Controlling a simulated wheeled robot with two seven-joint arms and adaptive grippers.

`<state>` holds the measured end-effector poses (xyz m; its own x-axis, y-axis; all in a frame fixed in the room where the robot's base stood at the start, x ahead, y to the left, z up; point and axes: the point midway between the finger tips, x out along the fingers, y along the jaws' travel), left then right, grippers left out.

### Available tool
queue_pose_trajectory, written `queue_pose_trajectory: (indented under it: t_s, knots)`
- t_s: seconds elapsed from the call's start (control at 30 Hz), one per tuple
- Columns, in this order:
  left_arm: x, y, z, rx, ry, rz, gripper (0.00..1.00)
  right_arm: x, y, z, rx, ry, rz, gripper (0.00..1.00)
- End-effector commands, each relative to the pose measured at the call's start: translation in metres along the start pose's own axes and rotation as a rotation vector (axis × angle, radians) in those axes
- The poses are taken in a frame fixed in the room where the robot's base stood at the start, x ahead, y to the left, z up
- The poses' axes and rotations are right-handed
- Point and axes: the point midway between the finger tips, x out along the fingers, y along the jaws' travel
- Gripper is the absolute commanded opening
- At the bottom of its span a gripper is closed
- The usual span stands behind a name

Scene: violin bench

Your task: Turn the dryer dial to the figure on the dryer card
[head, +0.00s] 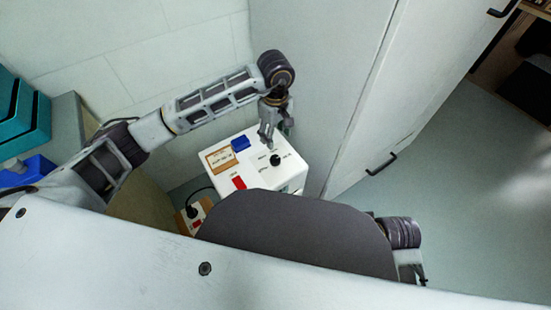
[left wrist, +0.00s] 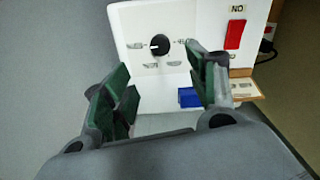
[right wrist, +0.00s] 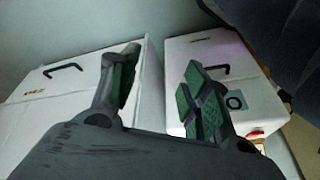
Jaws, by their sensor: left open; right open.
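The dryer is a white box (head: 246,168) in the middle of the head view. Its black dial (head: 276,159) is on the right part of its top. The dial (left wrist: 160,45) also shows in the left wrist view, with a white pointer line and small labels around it, too small to read. A framed card (head: 220,158), probably the dryer card, is on the box's left side; its text is not legible. My left gripper (head: 268,139) is open and empty, above the box near the dial. My right gripper (right wrist: 158,90) is open and empty, away from the dial.
A red switch (head: 239,182) and a blue block (head: 240,143) are on the box. A power strip (head: 194,215) lies at its left. A tall white cabinet (head: 400,90) with dark handles stands to the right. Teal bins (head: 22,118) stand at the far left. The floor at right is clear.

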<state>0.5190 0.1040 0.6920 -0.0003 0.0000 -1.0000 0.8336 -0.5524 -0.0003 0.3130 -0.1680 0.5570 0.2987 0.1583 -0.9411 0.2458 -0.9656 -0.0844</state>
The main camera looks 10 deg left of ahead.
Motion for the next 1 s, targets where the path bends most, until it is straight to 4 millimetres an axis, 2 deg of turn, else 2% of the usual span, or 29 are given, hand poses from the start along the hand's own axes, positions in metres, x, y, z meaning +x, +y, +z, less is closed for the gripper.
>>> queue_pose_trajectory:
  t_s: [0.27,0.47,0.77,1.0]
  knots:
    - [0.001,0.0,0.0,0.0,0.0,0.0,0.58,0.001,0.0,0.0,0.0,0.001,0.0,0.47]
    - [0.01,0.0,0.0,0.0,-0.001,0.0,0.58,0.005,-0.001,0.0,0.001,0.01,-0.005,0.47]
    - [0.045,0.0,0.001,0.0,-0.002,-0.002,0.58,0.021,-0.004,0.0,0.006,0.041,-0.024,0.47]
    - [0.077,-0.001,0.0,-0.001,-0.002,-0.002,0.58,0.043,-0.007,0.003,0.014,0.072,-0.045,0.47]
